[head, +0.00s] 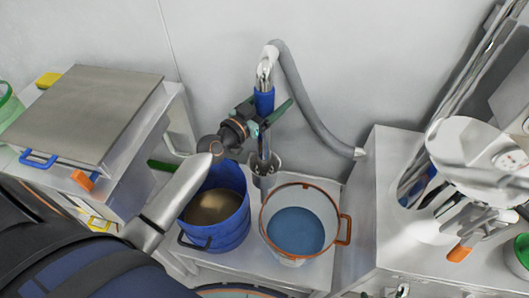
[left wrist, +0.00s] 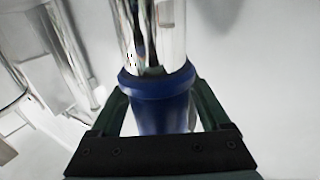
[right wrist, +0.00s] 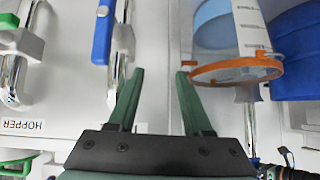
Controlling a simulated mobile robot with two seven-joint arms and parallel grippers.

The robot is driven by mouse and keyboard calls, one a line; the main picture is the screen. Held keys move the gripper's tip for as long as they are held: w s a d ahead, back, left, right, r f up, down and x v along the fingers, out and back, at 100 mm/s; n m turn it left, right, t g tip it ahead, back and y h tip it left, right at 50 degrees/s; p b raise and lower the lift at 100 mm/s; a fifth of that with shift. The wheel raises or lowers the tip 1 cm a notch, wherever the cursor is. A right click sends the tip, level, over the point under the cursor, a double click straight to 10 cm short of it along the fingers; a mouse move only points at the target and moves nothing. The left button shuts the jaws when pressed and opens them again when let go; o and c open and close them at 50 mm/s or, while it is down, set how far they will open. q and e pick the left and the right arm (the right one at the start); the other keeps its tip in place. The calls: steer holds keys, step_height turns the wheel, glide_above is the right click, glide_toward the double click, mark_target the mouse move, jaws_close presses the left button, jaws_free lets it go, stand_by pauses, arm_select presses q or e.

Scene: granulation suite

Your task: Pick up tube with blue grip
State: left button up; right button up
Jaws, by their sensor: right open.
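The tube with the blue grip (head: 264,102) stands upright at the centre of the head view, with a bent shiny metal top and a grey hose. Its lower end is in a metal holder behind the two buckets. My left gripper (head: 263,118) is open around the tube at the blue grip. In the left wrist view, the blue grip (left wrist: 160,107) lies between the fingers, with small gaps beside it; the fingertips are partly hidden behind it. My right gripper (right wrist: 160,75) is open and empty in the right wrist view.
A blue bucket (head: 243,222) of brown material and a clear bucket with an orange rim (head: 267,208) stand below the tube. The grey hose (head: 306,112) runs to a white cabinet (head: 368,210) on the right. A metal-topped cart (head: 85,112) stands on the left.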

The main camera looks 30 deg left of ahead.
arm_select(q)
jaws_close()
stand_by(0.4)
steer(key=shift+r, duration=0.1)
